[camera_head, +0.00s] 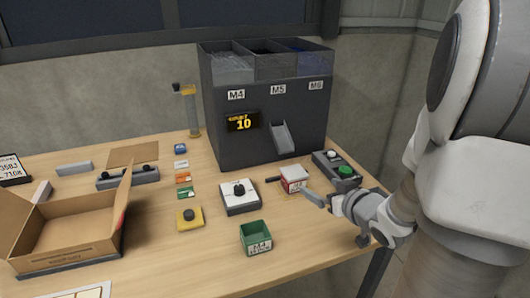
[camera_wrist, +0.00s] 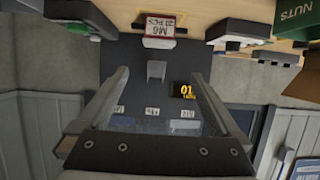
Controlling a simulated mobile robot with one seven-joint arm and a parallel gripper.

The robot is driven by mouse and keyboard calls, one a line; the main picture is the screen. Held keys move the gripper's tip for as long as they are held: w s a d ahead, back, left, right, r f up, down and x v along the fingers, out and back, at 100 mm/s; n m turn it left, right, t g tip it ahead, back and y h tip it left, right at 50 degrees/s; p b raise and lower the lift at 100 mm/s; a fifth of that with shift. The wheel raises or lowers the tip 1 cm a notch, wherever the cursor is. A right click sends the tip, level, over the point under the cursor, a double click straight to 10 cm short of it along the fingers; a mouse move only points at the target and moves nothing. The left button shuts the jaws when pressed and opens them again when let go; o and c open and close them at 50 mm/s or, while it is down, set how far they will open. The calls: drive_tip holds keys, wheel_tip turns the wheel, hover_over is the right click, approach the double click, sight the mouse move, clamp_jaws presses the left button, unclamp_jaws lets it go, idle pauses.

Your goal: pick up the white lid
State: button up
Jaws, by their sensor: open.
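My gripper (camera_head: 313,197) is at the right side of the table beside that box, apart from the lid. In the wrist view my gripper (camera_wrist: 160,75) has its two fingers spread wide with nothing between them. The M6 box also shows at the top of the wrist view (camera_wrist: 160,28). I cannot make out the lid for certain there.
The feeder (camera_head: 228,135) stands behind. A yellow lid (camera_head: 189,224) and a green bin (camera_head: 256,238) lie near the white lid. A button box (camera_head: 335,170) is at right. An open carton (camera_head: 70,265) stands at left. Bare tabletop shows in front.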

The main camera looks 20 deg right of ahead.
drive_tip(key=b, duration=0.3)
approach(295, 173)
drive_tip(key=shift+x, duration=1.15)
drive_tip(key=shift+b+x, duration=1)
drive_tip(key=shift+x, duration=1.9)
drive_tip(key=c, duration=1.1)
